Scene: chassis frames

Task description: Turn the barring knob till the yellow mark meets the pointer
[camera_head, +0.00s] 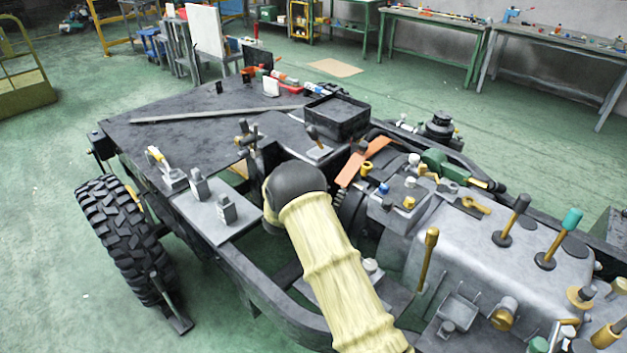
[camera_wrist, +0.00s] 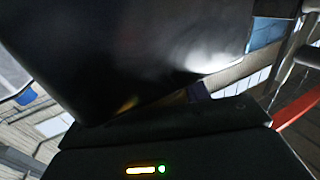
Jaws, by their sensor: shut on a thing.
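My gripper (camera_wrist: 165,125) shows in the wrist view as a dark body with a small lit strip, close under a large glossy dark surface that fills much of the picture. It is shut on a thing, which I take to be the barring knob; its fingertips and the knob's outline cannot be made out. In the head view my cream-sleeved arm and its dark round joint cover the gripper. A dark ribbed round part (camera_head: 350,208) shows just right of that joint. I cannot make out the yellow mark or the pointer in either view.
The chassis frame (camera_head: 290,318) surrounds my arm. An orange plate (camera_head: 357,165) and a grey engine block (camera_head: 470,245) with upright levers stand close on the right. A black open box (camera_head: 337,112) sits behind.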

